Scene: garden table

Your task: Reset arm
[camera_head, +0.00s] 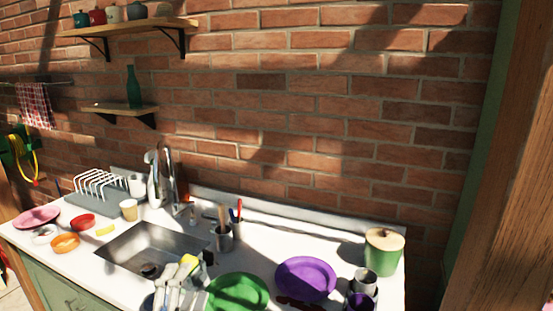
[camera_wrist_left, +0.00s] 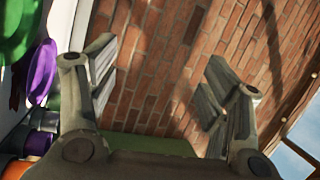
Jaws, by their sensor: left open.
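My left gripper (camera_head: 180,285) is at the bottom of the head view, in front of the sink's right front part. In the left wrist view its two fingers (camera_wrist_left: 158,80) are spread apart, with only brick wall seen between them, so it is open and empty. A yellow item (camera_head: 188,264) shows right at the fingertips in the head view; I cannot tell whether it touches them. My right gripper is not in view.
The sink (camera_head: 130,240) lies left of my gripper. A green plate (camera_head: 238,292), purple plate (camera_head: 305,278) and green lidded canister (camera_head: 383,252) are on the right. A utensil cup (camera_head: 224,238) stands behind the gripper. Dish rack (camera_head: 100,196) and bowls are left.

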